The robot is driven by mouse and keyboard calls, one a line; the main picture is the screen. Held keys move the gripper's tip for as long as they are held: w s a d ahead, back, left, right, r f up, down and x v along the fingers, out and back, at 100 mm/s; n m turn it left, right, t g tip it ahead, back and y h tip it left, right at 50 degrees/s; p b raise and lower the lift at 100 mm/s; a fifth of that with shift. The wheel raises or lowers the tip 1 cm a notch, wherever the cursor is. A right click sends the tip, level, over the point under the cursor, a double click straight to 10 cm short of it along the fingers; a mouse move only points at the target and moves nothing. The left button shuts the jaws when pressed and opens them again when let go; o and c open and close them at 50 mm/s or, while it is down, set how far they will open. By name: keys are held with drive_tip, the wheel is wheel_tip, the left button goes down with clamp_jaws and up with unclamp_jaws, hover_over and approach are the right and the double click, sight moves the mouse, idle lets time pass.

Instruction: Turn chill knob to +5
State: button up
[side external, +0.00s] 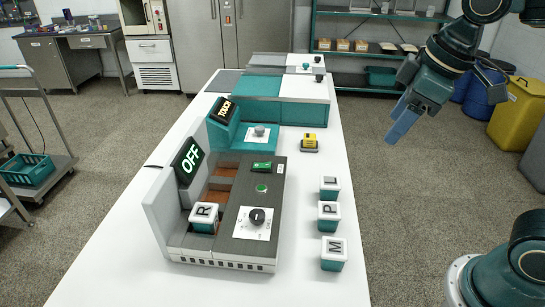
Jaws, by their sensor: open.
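A black knob (257,215) sits on a white dial label on the dark grey top of the near machine (225,262). A grey knob (260,130) stands on a white label on the teal machine (268,142) behind it. The label print is too small to read, so I cannot tell which is the chill knob or where either points. My gripper (396,128) hangs in the air at the upper right, beyond the table's right edge. It is open, empty and well apart from both knobs.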

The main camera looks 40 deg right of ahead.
drive_tip(key=w+a+f+n+g, duration=0.2)
drive_tip(key=w+a+f+n, duration=0.1)
drive_tip(key=w+a+n, duration=0.65)
drive_tip(key=n+g, duration=0.2)
drive_tip(key=n, duration=0.1)
hover_over(257, 214)
wheel_tip(257, 214, down, 8)
drive_tip(key=shift+f, duration=0.15)
wheel_tip(257, 214, down, 14)
drive_tip(key=shift+r, duration=0.1)
drive_tip(key=shift+c, duration=0.3)
drive_tip(key=c, duration=0.9)
